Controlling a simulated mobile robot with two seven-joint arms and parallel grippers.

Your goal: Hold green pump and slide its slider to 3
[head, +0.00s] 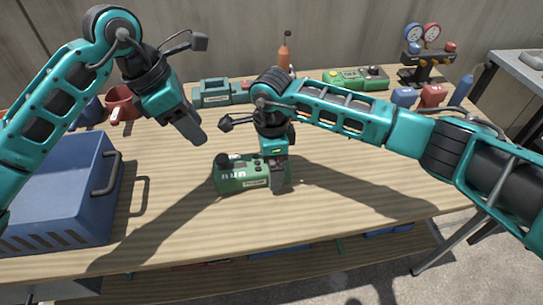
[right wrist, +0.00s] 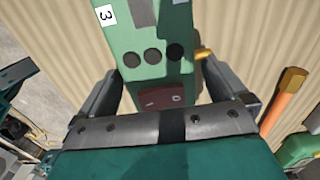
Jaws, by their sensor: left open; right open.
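The green pump (head: 228,181) lies on the wooden bench near its front, with a dark knob at its left end and a pale label on its front. My right gripper (head: 278,178) is at the pump's right end, pointing down, and hides part of it. In the right wrist view the pump (right wrist: 135,45) shows a white "3" label (right wrist: 105,15), several dark round spots and a dark red patch. The right fingers (right wrist: 160,82) are open on either side of its near end; contact is unclear. My left gripper (head: 196,133) is open and empty above the bench, behind and left of the pump. The slider's position cannot be made out.
Behind are a red cup (head: 120,103), a grey-green device (head: 213,94), an orange-handled tool (head: 284,55), another green device (head: 345,79) and a gauge set (head: 425,60). The bench front is clear.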

